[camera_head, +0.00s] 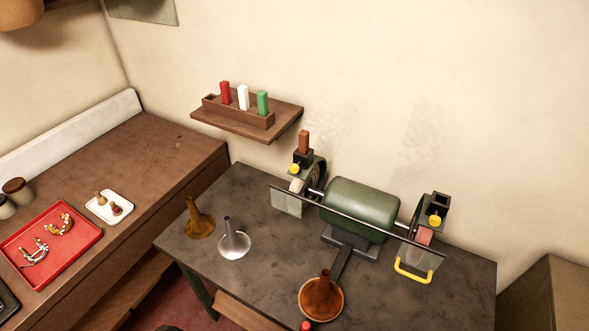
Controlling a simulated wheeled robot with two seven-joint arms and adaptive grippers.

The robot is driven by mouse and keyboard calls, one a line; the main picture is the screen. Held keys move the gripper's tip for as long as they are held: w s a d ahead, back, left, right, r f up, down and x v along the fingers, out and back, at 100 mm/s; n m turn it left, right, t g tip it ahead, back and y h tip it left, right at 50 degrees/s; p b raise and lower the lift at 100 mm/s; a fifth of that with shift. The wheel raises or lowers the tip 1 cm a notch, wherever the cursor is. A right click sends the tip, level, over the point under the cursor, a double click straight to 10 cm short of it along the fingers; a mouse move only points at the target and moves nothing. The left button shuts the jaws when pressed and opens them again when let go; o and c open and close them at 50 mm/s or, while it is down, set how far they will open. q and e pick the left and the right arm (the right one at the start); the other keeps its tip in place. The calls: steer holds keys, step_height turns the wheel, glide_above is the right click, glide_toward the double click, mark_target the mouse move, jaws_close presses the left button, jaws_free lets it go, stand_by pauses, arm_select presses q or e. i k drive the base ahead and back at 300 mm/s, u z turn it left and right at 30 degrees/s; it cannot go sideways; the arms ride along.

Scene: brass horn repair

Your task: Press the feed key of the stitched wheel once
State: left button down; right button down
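A green buffing machine (360,203) stands on the dark bench with a wheel at each end. The left wheel (297,185) is cream and partly behind a clear shield; above it is a feeder holding a brown bar (303,142), with a yellow key (294,168) on its front. The right wheel (424,236) is pinkish, behind another shield, under a dark feeder (439,202) with no bar showing and its own yellow key (435,220). Stitching is too small to make out on either wheel. Neither of my grippers is in view.
A rail (350,214) runs before the machine, with a yellow handle (414,273) at right. Brass (199,220), silver (234,242) and copper (322,299) bells stand on the bench (275,275). A wall shelf (285,121) holds red, white and green bars.

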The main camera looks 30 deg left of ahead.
mark_target(293, 168)
steer(key=u, duration=0.8)
steer(key=k, duration=0.2)
steer(key=u, duration=0.1)
